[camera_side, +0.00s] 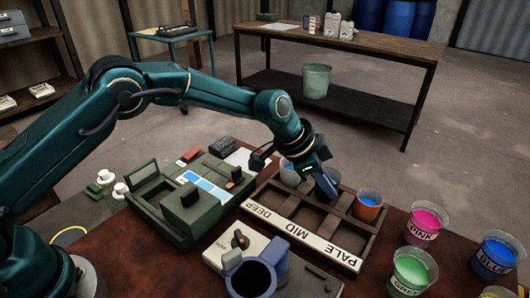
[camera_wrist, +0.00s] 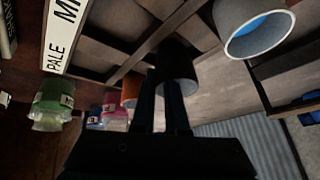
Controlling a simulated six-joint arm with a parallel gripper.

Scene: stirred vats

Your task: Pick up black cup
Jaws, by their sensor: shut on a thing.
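The black cup (camera_wrist: 176,62) shows in the wrist view just beyond my fingers, dark against the tray. My gripper (camera_wrist: 162,84) is shut on it. In the side view my gripper (camera_side: 327,188) points down over the compartments of the wooden tray (camera_side: 300,237), between a grey cup (camera_side: 289,173) and an orange cup (camera_side: 368,206). The black cup is not clear there, being hidden or merged with the gripper. Whether its base touches the tray I cannot tell. The grey cup, blue inside, also shows at the upper right of the wrist view (camera_wrist: 256,32).
The tray's front strip reads PALE, MID, DEEP. Pots of pink (camera_side: 427,223), green (camera_side: 412,271) and blue (camera_side: 494,258) stand right of the tray. A green device (camera_side: 190,205) stands left of it, and a dark blue vat (camera_side: 252,277) is in front.

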